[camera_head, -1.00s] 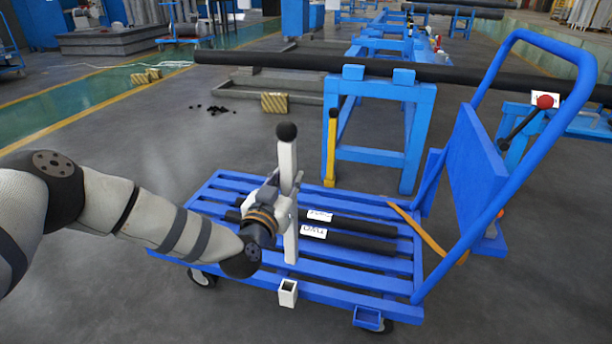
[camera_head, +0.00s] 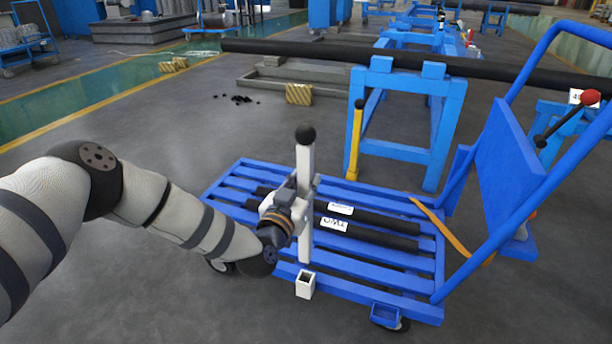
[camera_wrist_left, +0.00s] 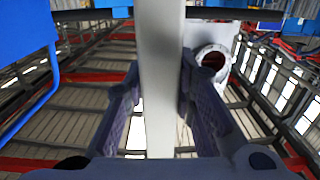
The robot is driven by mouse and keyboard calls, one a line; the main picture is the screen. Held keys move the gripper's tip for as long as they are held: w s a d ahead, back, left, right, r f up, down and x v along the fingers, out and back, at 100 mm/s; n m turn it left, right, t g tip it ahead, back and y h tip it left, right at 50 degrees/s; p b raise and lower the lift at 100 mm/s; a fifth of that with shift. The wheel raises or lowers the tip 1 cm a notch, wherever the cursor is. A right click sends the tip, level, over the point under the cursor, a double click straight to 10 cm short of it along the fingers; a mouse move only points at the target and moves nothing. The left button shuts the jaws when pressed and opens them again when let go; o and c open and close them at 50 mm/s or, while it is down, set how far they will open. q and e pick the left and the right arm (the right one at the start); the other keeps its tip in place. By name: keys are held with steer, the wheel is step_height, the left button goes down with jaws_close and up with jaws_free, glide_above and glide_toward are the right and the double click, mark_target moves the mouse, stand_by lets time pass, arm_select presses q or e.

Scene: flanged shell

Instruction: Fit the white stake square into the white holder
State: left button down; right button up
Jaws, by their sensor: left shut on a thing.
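The white stake square (camera_head: 304,165) is a white square post with a black ball on top. My left gripper (camera_head: 302,192) is shut on it around mid-height and holds it upright. In the left wrist view the stake (camera_wrist_left: 160,75) runs between the two fingers (camera_wrist_left: 160,105). The white holder (camera_head: 305,285) is a small open square socket on the near edge of the blue cart. The stake's lower end shows just above and behind the holder in the head view, apart from its opening. My right gripper is not in view.
The blue cart (camera_head: 350,268) has a slatted deck with black bars (camera_head: 375,240) lying on it. An empty blue holder (camera_head: 385,314) is at its near right corner. A yellow stake (camera_head: 354,145) stands at the far side. The cart's handle rises at right.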

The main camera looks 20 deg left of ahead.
arm_select(q)
step_height(320, 180, down, 7)
steer(key=b, duration=0.3)
steer(key=shift+b, duration=0.4)
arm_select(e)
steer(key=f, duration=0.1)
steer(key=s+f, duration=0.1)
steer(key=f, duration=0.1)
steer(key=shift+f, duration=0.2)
arm_select(q)
steer(key=shift+r+p, duration=0.15)
steer(key=shift+p, duration=0.2)
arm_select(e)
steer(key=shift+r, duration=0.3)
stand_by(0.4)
arm_select(q)
step_height(320, 180, down, 8)
steer(key=b, duration=0.5)
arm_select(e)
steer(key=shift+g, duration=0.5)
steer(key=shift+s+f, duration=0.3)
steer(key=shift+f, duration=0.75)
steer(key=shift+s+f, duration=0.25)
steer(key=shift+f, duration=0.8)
arm_select(q)
steer(key=c, duration=1.3)
jaws_free()
steer(key=shift+f, duration=0.25)
